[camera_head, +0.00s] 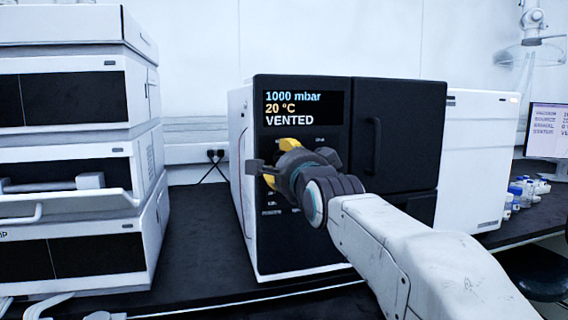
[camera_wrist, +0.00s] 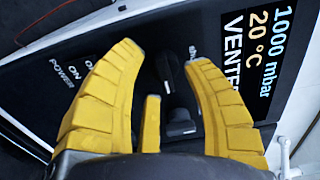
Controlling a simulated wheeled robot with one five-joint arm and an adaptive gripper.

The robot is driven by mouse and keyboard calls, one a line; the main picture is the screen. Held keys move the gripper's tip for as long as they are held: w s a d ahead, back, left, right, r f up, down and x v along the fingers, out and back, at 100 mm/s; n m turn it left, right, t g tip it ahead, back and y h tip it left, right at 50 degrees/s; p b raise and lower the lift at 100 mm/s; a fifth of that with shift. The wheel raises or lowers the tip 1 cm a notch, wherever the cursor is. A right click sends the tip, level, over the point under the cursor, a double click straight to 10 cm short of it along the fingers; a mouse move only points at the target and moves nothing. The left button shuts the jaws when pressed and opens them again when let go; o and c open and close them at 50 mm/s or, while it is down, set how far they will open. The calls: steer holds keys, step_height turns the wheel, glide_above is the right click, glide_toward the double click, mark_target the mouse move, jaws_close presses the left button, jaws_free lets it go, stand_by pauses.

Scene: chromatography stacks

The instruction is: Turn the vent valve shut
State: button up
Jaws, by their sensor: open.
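The instrument's black front panel (camera_head: 300,240) faces me, with a display (camera_head: 305,108) reading 1000 mbar, 20 °C, VENTED. My gripper (camera_head: 277,165) is in front of the panel below the display and hides most of the controls there. In the wrist view, my gripper (camera_wrist: 164,54) has its yellow fingers spread and holds nothing. A dark knob (camera_wrist: 170,72) shows between the fingertips, and a second dark knob (camera_wrist: 181,122) sits lower, between the fingers. I cannot tell which knob is the vent valve, or whether any finger touches one.
A stack of white instrument modules (camera_head: 70,210) stands at the left. A dark door with a handle (camera_head: 374,145) is right of the panel. Small bottles (camera_head: 522,190) and a monitor (camera_head: 548,130) stand at the far right. Bare dark bench (camera_head: 205,235) lies between stack and instrument.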

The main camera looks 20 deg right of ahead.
steer(key=shift+w, duration=0.25)
steer(key=shift+c, duration=0.4)
jaws_close()
